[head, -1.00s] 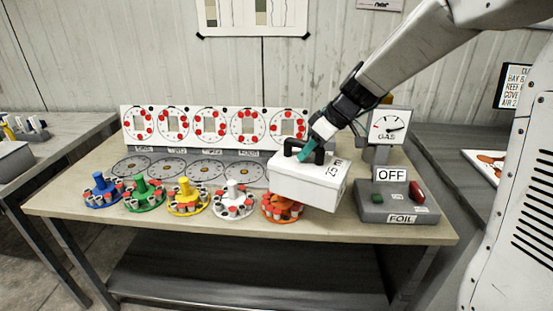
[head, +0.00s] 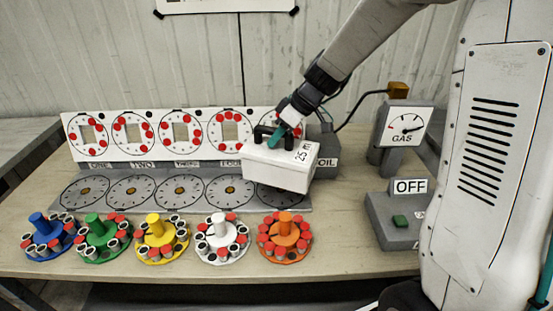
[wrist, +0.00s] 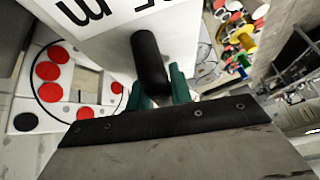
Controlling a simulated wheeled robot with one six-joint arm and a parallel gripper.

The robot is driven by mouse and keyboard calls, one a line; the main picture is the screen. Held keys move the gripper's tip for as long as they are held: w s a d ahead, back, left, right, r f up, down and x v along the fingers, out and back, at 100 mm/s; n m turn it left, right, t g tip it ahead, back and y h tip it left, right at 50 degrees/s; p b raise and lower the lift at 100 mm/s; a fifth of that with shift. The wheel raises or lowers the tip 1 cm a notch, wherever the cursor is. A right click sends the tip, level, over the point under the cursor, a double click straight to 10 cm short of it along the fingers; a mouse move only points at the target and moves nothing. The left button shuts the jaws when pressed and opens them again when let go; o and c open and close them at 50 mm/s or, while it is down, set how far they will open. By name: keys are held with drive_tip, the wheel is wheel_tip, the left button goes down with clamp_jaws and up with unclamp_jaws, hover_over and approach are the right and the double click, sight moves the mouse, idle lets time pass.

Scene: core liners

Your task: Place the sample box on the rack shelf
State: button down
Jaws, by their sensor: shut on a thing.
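The sample box (head: 272,167) is white with a black handle and the marking "25 m" on its lid. My gripper (head: 277,136) is shut on the handle and holds the box up in front of the right end of the dial panel, above the grey plate with round dials. In the wrist view, my gripper's green fingers (wrist: 170,84) close around the black handle (wrist: 150,62), and the white box (wrist: 110,40) fills the upper middle. No rack shelf that I can make out for certain is in view.
Several coloured carousels with small cups stand along the table's front edge, such as the orange one (head: 285,238). A GAS gauge (head: 402,128) and a grey OFF switch box (head: 394,220) stand at the right. The upright panel (head: 182,136) stands behind. Bare tabletop (head: 340,225) lies right of the orange carousel.

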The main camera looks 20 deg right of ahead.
sight(283, 147)
drive_tip(key=shift+d+f, duration=0.1)
drive_tip(key=shift+f, duration=2.75)
drive_tip(key=c, duration=1.3)
unclamp_jaws()
drive_tip(key=shift+o, duration=0.2)
